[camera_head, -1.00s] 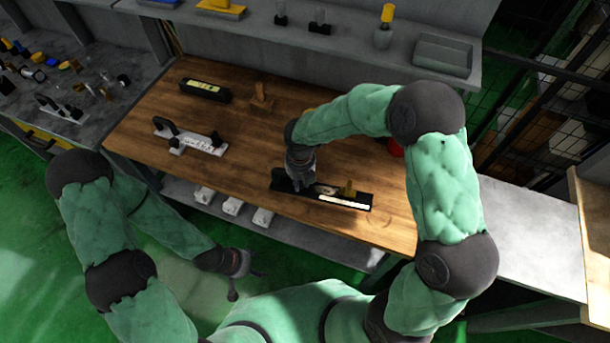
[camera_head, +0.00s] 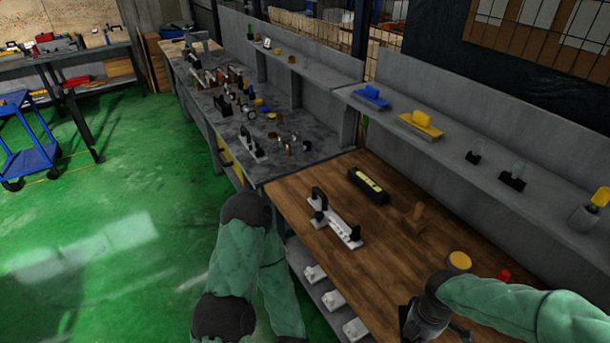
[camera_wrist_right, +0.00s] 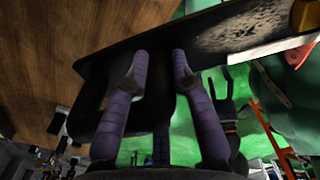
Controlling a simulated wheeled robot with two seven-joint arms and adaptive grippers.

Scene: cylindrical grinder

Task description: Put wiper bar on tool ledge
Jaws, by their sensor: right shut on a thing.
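My right gripper (camera_wrist_right: 160,66) is shut on the wiper bar (camera_wrist_right: 205,32), a long dark bar with a pale strip along one edge. In the wrist view its two purple fingers sit on either side of the black grip, with the bar spanning beyond the fingertips. In the head view the right gripper (camera_head: 427,318) is at the bottom edge over the wooden bench, and the bar is almost wholly hidden or cut off there. I cannot tell whether the bar touches the bench. The tool ledge (camera_head: 455,160) seems to be the raised grey shelf behind the bench. My left gripper is out of view.
The wooden bench (camera_head: 310,235) holds a white bracket with black knobs (camera_head: 337,222), a black level-like tool (camera_head: 368,186) and a brown block (camera_head: 414,219). On the shelf stand a blue piece (camera_head: 371,96), a yellow piece (camera_head: 422,124) and small dark holders. Bare shelf lies between them.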

